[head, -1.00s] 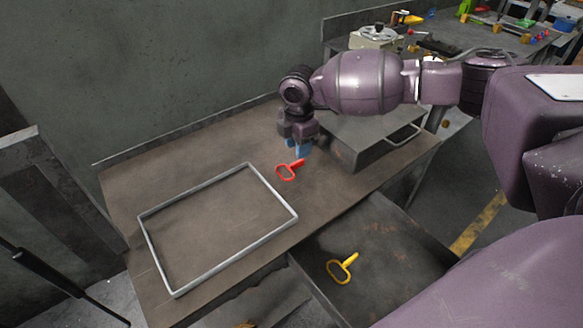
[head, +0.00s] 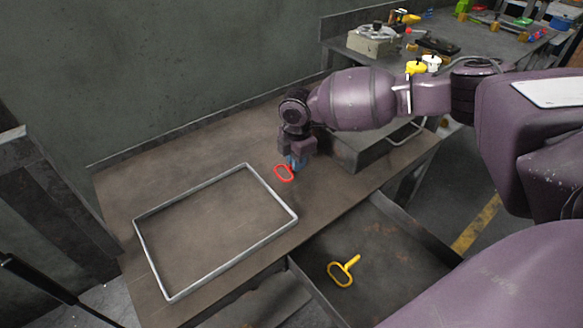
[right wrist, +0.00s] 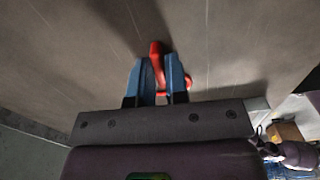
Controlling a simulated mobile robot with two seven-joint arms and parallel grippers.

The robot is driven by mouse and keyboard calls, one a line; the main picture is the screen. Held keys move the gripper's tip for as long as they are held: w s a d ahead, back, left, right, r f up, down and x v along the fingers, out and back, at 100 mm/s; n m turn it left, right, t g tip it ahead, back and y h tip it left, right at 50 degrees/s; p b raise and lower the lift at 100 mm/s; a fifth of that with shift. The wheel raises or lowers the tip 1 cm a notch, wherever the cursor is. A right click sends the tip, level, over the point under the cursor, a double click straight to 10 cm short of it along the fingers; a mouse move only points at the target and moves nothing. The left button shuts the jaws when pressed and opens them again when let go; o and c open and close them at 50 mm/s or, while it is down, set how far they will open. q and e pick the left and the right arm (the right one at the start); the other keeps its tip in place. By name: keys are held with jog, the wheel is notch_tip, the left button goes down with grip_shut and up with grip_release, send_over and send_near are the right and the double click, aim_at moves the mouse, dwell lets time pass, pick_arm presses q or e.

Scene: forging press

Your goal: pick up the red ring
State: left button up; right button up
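The red ring (head: 283,173) lies on the brown workbench; its loop shows to the left of my right gripper in the head view. My right gripper (head: 296,166) points down at it, with its blue fingertips at the ring's handle. In the right wrist view, the red handle (right wrist: 157,62) lies between the two blue fingers (right wrist: 158,72), and a bit of red shows beyond the right finger. The gap looks narrow, but I cannot tell whether the fingers press on the handle. My left gripper is not in view.
A grey metal frame (head: 215,230) lies on the bench, left of the ring. A grey box with a handle (head: 362,150) stands close on the right. A yellow ring with a handle (head: 342,271) lies in the open drawer (head: 385,255) below the bench.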

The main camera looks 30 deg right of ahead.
grip_shut()
